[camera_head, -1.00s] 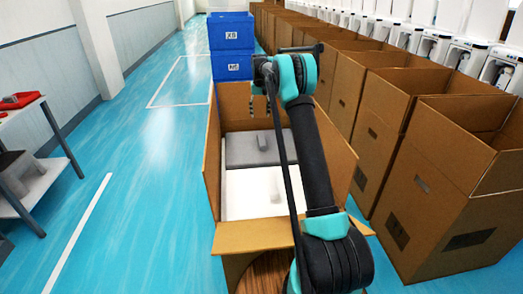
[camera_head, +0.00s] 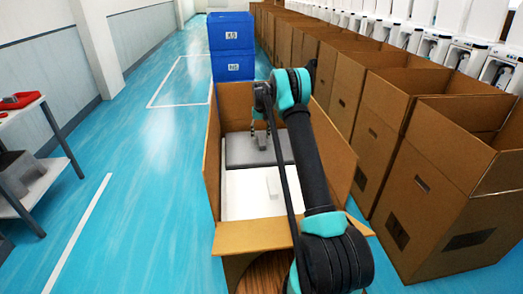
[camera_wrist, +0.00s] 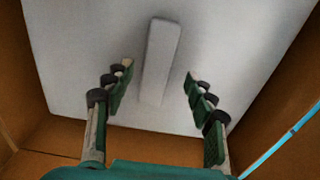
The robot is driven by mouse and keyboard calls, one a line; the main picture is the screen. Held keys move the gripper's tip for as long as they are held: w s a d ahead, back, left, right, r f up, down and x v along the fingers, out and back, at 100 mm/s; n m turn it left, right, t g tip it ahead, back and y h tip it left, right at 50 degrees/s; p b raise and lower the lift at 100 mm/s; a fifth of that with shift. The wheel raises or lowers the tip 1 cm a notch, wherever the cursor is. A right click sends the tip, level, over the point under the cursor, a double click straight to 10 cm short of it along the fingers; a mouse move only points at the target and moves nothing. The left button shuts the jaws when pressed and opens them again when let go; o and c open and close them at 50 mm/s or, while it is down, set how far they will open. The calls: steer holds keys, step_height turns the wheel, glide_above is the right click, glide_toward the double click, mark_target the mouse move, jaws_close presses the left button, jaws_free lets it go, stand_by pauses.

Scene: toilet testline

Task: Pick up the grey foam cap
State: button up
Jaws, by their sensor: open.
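The grey foam cap (camera_head: 240,150) lies in the far part of the open cardboard box (camera_head: 212,165). It has a raised ridge in its middle. In the wrist view the grey cap (camera_wrist: 230,60) fills most of the picture, and its ridge (camera_wrist: 160,60) stands between and just beyond the fingertips. My gripper (camera_head: 262,138) hangs above the cap inside the box; in the wrist view my gripper (camera_wrist: 158,75) is open, with a finger on each side of the ridge and nothing held. I cannot tell whether the fingertips touch the cap.
A white foam block (camera_head: 248,195) lies in the near part of the box. Box walls stand close around my gripper. Blue crates (camera_head: 232,48) are stacked behind, more cardboard boxes (camera_head: 440,190) stand at right, and the floor at left is clear up to a shelf (camera_head: 28,180).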

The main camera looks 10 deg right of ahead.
mark_target(262, 140)
steer(key=f, duration=0.4)
steer(key=shift+w+d, duration=0.1)
steer(key=shift+d, duration=0.15)
jaws_close()
